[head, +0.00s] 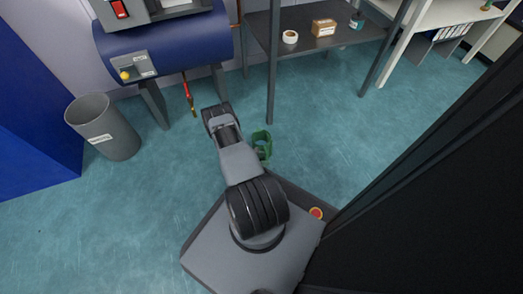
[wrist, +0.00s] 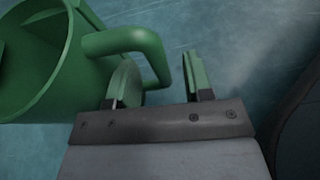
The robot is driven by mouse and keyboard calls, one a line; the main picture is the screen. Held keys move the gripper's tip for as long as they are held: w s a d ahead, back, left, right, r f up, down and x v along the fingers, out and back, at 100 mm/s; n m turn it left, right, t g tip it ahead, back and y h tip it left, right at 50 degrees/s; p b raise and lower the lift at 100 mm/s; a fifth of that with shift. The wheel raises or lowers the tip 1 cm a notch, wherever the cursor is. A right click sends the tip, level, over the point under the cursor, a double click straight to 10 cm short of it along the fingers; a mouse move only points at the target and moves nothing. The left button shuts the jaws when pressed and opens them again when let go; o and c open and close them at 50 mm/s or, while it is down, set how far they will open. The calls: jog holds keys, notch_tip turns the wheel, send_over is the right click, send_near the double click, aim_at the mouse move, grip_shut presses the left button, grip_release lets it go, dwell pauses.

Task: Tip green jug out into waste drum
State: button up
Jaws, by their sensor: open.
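The green jug (head: 262,145) shows in the head view just right of my forearm, near the front of my base, partly hidden by the arm. In the wrist view the jug (wrist: 30,75) fills the left side, with its open mouth visible and its handle (wrist: 125,40) reaching right. My gripper (wrist: 152,75) is open there, with the outer part of the handle between its fingers; I cannot tell whether they touch it. In the head view my arm hides the gripper. The grey waste drum (head: 112,138), with a white label, stands upright on the floor at the left.
A blue cabinet (head: 35,110) stands left of the drum. A dark blue machine (head: 165,45) on legs and a dark shelf (head: 315,32) with small items stand behind. A large black panel fills the right side. The floor between my base and the drum is clear.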

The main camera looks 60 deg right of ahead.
jog(key=shift+c, duration=0.3)
grip_shut()
dwell(1.0)
jog(key=shift+r, duration=0.1)
